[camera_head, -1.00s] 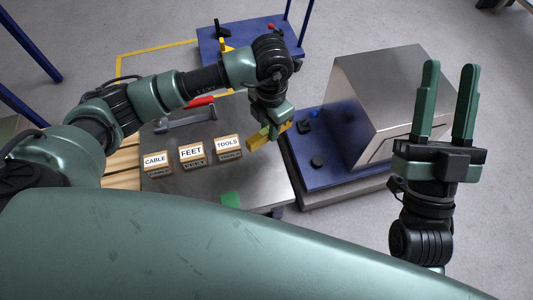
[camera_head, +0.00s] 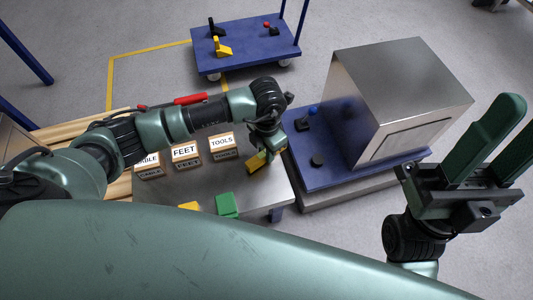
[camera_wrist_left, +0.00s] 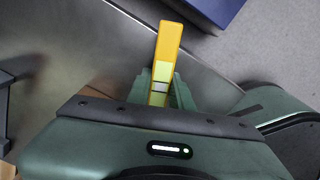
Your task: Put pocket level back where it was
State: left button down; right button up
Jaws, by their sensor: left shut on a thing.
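The pocket level is a yellow bar with a pale vial. In the head view the pocket level (camera_head: 257,161) is in my left gripper (camera_head: 265,150), above the right part of the steel table (camera_head: 255,190). In the left wrist view the pocket level (camera_wrist_left: 169,45) sticks out from between the shut fingers of my left gripper (camera_wrist_left: 160,88). My right gripper (camera_head: 485,150) is open and empty, raised at the right of the head view.
Boxes labelled FEET (camera_head: 186,152), TOOLS (camera_head: 222,147) and CABLE (camera_head: 149,167) stand on the table. A green block (camera_head: 227,204) and a yellow item (camera_head: 189,206) are at its front. A steel machine (camera_head: 400,100) on a blue base stands right. A blue cart (camera_head: 245,50) stands behind.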

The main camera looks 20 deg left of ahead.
pick_arm(q)
jog(key=shift+f, duration=0.35)
jog(key=shift+f, duration=0.15)
jog(key=c, duration=1.3)
grip_release()
jog(key=shift+o, duration=0.2)
jog(key=shift+r, duration=0.2)
